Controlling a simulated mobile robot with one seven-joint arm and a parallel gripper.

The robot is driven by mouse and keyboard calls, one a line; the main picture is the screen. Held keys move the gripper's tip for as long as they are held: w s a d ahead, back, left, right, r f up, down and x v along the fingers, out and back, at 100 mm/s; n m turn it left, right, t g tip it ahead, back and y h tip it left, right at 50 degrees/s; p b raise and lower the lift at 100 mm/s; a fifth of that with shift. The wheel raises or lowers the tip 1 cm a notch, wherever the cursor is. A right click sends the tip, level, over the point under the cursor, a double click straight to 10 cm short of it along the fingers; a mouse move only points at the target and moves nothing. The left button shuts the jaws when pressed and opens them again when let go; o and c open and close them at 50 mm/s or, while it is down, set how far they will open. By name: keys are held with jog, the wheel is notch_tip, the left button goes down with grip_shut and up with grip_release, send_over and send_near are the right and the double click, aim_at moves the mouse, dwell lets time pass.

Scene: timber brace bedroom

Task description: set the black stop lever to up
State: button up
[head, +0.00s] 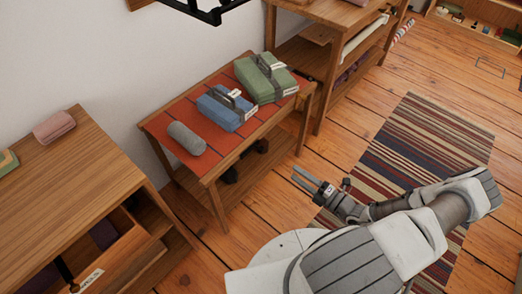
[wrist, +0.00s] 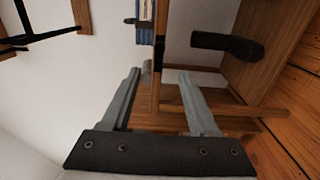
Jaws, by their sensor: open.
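No part is clearly recognisable as the black stop lever. A black bar fixture (head: 207,12) on the wall, cut off by the top edge of the head view, is one candidate; black bars (wrist: 38,37) also show at the left of the wrist view. I cannot tell whether a lever there is up or down. My gripper (head: 306,180) is open and empty, over the floor right of the low red-topped table (head: 182,142). In the wrist view its two fingers (wrist: 160,82) are spread apart, with the table beyond them.
The table bears a grey roll (head: 187,138), a blue bundle (head: 224,108) and a green bundle (head: 266,78). Dark items (head: 245,160) lie beneath it. A wooden cabinet (head: 75,180) with an open drawer stands left. A striped rug (head: 425,140) lies right, with open floor around it.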

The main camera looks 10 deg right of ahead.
aim_at(263, 150)
jog(key=b+x, duration=0.2)
jog(key=x, duration=1.4)
jog(key=shift+w+a+b, duration=0.25)
jog(key=shift+w+b, duration=0.1)
jog(key=shift+b, duration=0.05)
grip_shut()
dwell(0.5)
